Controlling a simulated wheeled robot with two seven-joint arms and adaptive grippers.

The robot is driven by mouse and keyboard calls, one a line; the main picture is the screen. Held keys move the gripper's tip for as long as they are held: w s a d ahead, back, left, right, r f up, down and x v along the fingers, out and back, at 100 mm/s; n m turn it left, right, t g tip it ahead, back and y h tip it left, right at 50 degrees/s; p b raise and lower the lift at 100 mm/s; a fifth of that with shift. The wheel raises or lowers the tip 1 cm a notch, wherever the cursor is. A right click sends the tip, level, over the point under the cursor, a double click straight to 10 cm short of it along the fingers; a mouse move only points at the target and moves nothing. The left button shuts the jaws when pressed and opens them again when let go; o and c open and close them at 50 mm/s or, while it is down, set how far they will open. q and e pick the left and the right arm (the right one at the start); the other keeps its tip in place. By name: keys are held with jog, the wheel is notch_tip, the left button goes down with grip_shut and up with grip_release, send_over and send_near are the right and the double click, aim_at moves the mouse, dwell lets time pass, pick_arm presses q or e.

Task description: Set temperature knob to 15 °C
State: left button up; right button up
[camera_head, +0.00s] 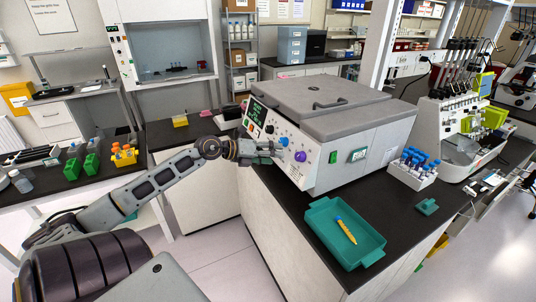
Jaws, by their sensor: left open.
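The cell processor (365,132) is a grey box with a lid, standing on the black bench. Its angled front panel faces left and has a green display (258,111), a blue knob (284,141) and a purple knob (300,156). The labels are too small to read, so I cannot tell which knob sets temperature or what value shows. My left gripper (276,149) reaches in from the left and is open at the panel, close to the blue knob. I cannot tell whether it touches the knob. My right gripper is not in view.
A teal tray (320,222) with a yellow tube (346,231) lies on the bench in front of the machine. A rack of blue-capped tubes (412,170) and a white instrument (455,135) stand to the right. Open floor lies left of the bench.

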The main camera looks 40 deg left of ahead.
pick_arm(q)
jog(key=shift+s+a+r, duration=0.2)
jog(key=shift+s+a, duration=0.05)
jog(key=shift+s, duration=0.25)
